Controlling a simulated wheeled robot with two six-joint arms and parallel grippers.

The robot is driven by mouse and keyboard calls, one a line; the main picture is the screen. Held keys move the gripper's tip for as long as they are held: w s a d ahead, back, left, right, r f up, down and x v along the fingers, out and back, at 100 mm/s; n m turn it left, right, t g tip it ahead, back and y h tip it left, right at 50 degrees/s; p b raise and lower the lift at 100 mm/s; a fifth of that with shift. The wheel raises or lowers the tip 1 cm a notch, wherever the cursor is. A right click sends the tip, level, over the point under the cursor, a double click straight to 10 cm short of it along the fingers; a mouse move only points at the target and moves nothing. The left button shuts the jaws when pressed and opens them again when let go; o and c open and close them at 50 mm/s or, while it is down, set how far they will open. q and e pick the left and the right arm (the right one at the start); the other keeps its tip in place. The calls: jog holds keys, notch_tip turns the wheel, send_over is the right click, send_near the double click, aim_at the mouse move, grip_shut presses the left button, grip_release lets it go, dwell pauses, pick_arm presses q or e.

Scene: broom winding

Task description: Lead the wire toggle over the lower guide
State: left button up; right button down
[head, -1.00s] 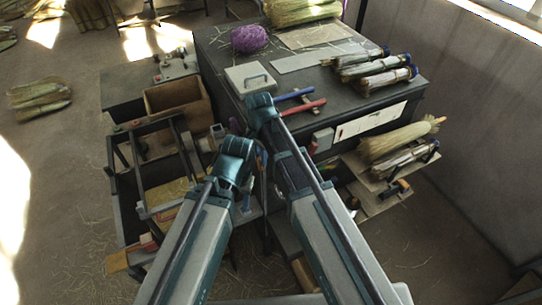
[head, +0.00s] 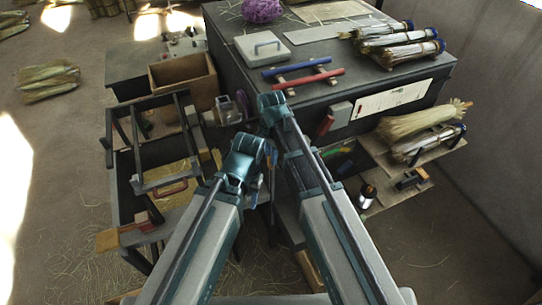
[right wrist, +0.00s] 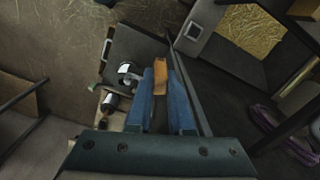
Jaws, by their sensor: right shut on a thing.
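My right gripper (right wrist: 167,90) shows its two blue fingers in the right wrist view, closed on a small orange-brown wooden piece, which I take to be the wire toggle (right wrist: 160,72). The toggle sticks out past the fingertips. In the head view the right gripper (head: 270,174) is small and partly hidden between my two arms, below the bench's front corner. I cannot make out the wire. I cannot tell which part is the lower guide. The left gripper is hidden behind its own arm.
The dark bench (head: 225,45) carries a purple ball (head: 262,10), blue and red handled bars (head: 295,66) and bound brooms (head: 400,45). A wooden box (head: 182,82) and a dark frame (head: 160,185) stand left. A side shelf (head: 385,160) holds more brooms. Open floor lies lower right.

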notch_tip(320, 180, down, 8)
jog(key=b, duration=0.6)
jog(key=shift+r+b, duration=0.15)
jog(key=shift+b, duration=0.2)
